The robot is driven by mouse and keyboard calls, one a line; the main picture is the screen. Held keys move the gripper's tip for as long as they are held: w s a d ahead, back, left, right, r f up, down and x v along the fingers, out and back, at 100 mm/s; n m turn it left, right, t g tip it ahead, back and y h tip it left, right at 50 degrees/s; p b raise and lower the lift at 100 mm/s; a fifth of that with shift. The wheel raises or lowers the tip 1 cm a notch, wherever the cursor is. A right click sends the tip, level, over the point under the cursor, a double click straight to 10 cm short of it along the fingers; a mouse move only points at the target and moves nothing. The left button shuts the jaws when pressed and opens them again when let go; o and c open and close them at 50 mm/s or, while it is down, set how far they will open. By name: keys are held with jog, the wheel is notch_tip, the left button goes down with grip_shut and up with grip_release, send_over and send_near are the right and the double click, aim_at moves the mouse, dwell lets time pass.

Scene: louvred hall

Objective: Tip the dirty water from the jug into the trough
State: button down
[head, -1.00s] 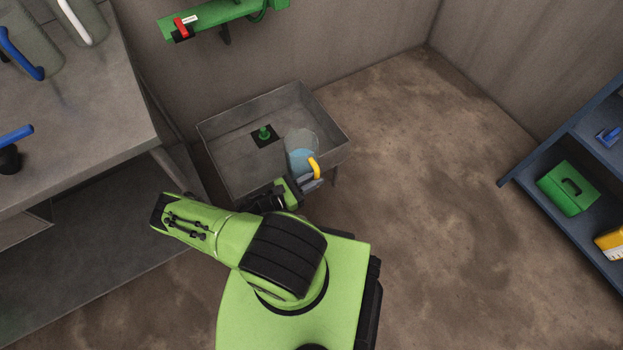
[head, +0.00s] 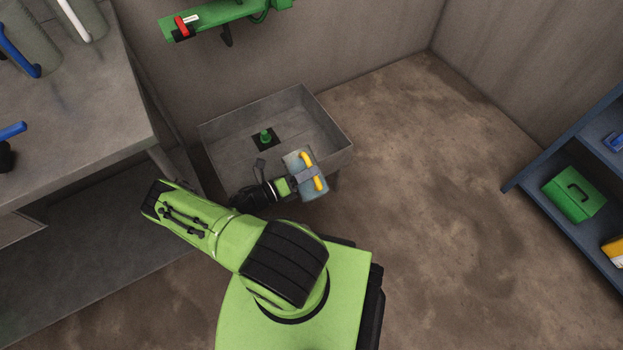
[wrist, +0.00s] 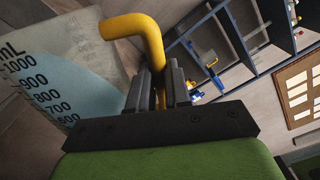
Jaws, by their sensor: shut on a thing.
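The clear jug (head: 293,160) has a yellow handle (head: 313,172) and is over the near right part of the grey trough (head: 222,122). My gripper (head: 305,175) is shut on the handle. The jug looks tipped over, with the handle side facing up towards the head camera; I cannot see its mouth clearly. In the wrist view, the jug (wrist: 75,45) has black mL marks, and pale blue water shows through its wall. The yellow handle (wrist: 135,27) passes between the dark fingers of my gripper (wrist: 160,85). I see no stream of water.
A green fitting (head: 265,136) stands on the trough floor. A grey workbench (head: 90,110) with jugs stands left. A blue shelf (head: 570,150) holding a green box (head: 573,192) is right. Floor between is clear.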

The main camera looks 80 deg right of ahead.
aim_at(302, 166)
jog(key=shift+w+d+r+n, duration=0.1)
jog(key=shift+w+r+n, duration=0.15)
jog(key=shift+n, duration=0.15)
jog(key=shift+w+d+f+n, duration=0.1)
jog(key=shift+w+d+n, duration=0.1)
jog(key=shift+d+n, duration=0.15)
dwell(0.4)
jog(key=shift+w+d+f+n, duration=0.15)
jog(key=shift+w+d+n, duration=0.2)
jog(key=shift+n, duration=0.2)
jog(key=shift+w+d+f+n, duration=0.2)
jog(key=shift+w+d+n, duration=0.2)
jog(key=shift+n, duration=0.1)
dwell(0.5)
